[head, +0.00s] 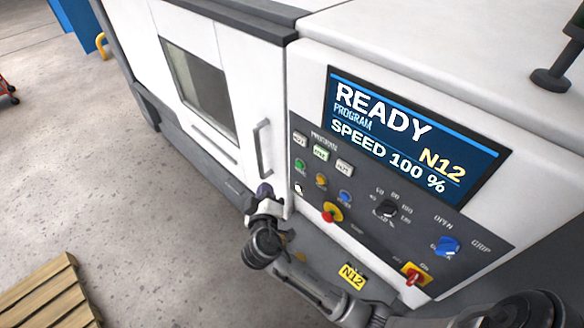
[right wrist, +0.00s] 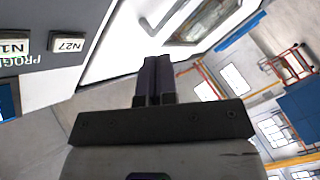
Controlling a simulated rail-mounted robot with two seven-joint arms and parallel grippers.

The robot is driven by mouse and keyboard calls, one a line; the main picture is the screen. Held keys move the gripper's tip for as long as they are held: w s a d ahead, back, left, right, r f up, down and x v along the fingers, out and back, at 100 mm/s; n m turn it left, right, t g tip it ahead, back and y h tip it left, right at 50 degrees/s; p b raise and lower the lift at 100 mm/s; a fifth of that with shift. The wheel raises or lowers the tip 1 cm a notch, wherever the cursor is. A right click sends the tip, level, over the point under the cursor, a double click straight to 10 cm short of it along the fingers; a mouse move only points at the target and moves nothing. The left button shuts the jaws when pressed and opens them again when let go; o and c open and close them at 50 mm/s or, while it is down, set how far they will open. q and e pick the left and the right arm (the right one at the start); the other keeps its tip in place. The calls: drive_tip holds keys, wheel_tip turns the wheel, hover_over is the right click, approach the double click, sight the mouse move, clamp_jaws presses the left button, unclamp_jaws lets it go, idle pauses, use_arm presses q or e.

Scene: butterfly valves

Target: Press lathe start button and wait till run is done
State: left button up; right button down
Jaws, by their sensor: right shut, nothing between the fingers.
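The white lathe (head: 262,75) has a dark control panel and a screen (head: 400,130) reading READY, PROGRAM N12, SPEED 100 %. A green button (head: 299,164) sits at the panel's left, with a yellow button (head: 321,180) and a blue one (head: 345,197) to its right; I cannot read their labels. My right gripper (head: 265,190) is left of these buttons, in front of the door's lower right, apart from the green button. Its purple fingers (right wrist: 153,78) are together and empty in the right wrist view. My left gripper is not in view.
Program buttons, including N27 (right wrist: 66,46), lie above the green button. A red emergency stop (head: 332,212) sits below the blue button. A dial (head: 385,208), blue knob (head: 447,246) and red switch (head: 415,274) are further right. The door handle (head: 262,148) stands above my gripper.

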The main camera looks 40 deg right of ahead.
drive_tip(key=shift+d, duration=0.1)
idle(0.4)
drive_tip(key=d+p, duration=0.1)
drive_tip(key=d, duration=0.7)
drive_tip(key=shift+w+d, duration=0.15)
drive_tip(key=shift+d, duration=0.1)
drive_tip(key=shift+d, duration=0.15)
idle(2.0)
drive_tip(key=shift+d, duration=0.3)
drive_tip(key=shift+d, duration=0.4)
idle(0.8)
drive_tip(key=shift+a, duration=0.85)
drive_tip(key=shift+a+b, duration=0.45)
drive_tip(key=shift+a, duration=2.05)
